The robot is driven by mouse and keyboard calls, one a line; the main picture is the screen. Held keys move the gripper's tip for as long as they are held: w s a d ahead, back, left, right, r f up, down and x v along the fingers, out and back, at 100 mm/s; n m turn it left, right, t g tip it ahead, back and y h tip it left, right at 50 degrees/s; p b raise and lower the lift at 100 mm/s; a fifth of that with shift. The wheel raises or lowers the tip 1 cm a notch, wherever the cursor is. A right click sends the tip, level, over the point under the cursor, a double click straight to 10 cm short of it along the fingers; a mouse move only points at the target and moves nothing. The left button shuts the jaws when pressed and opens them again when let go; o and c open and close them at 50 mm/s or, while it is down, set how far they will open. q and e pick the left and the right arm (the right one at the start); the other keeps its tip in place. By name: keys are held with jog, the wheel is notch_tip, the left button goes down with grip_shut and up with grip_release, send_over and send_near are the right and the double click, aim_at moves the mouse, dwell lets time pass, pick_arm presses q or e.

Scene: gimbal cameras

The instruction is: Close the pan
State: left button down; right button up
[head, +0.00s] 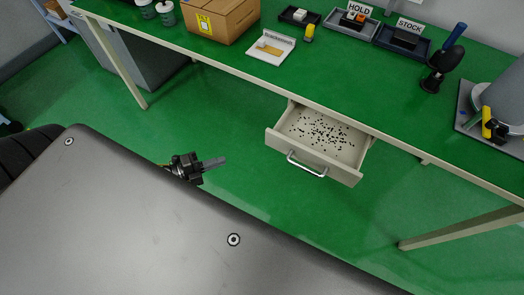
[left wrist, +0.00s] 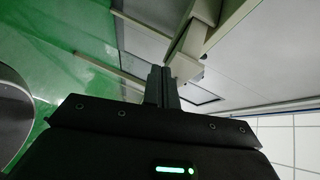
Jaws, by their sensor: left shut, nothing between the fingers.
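The pan shows as a cream drawer (head: 310,165) under the green-topped bench. It is pulled out, with many small black pieces scattered on its floor and a silver bar handle (head: 306,168) on its front. My left gripper (head: 222,161) is shut and empty, left of the drawer front and apart from it. Its closed fingers also show in the left wrist view (left wrist: 161,82), pointing toward pale beams under a bench; I cannot tell which part of the drawer, if any, is there. My right gripper is not in view.
On the bench (head: 340,75) are a cardboard box (head: 222,18), a small white sign stand (head: 271,47), trays marked HOLD and STOCK (head: 403,40), and a dark tool (head: 440,68). A bench leg (head: 460,228) stands right of the drawer. Green floor is clear in front.

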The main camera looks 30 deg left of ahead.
pick_arm(q)
jog(key=s+d+r+m+g+h+b, duration=0.1)
jog(key=s+d+r+m+h, duration=0.1)
jog(key=d+r+m+h, duration=0.3)
jog(key=y+p, duration=0.1)
jog(key=p, duration=0.1)
send_near(274, 143)
jog(key=shift+n, duration=0.3)
jog(key=x, duration=0.5)
jog(key=shift+s+d+r, duration=0.15)
jog(key=shift+d+r, duration=0.1)
jog(key=shift+d, duration=0.25)
jog(key=shift+w, duration=0.35)
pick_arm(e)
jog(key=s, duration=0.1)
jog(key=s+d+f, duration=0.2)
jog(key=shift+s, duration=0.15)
pick_arm(q)
jog(key=shift+w, duration=0.1)
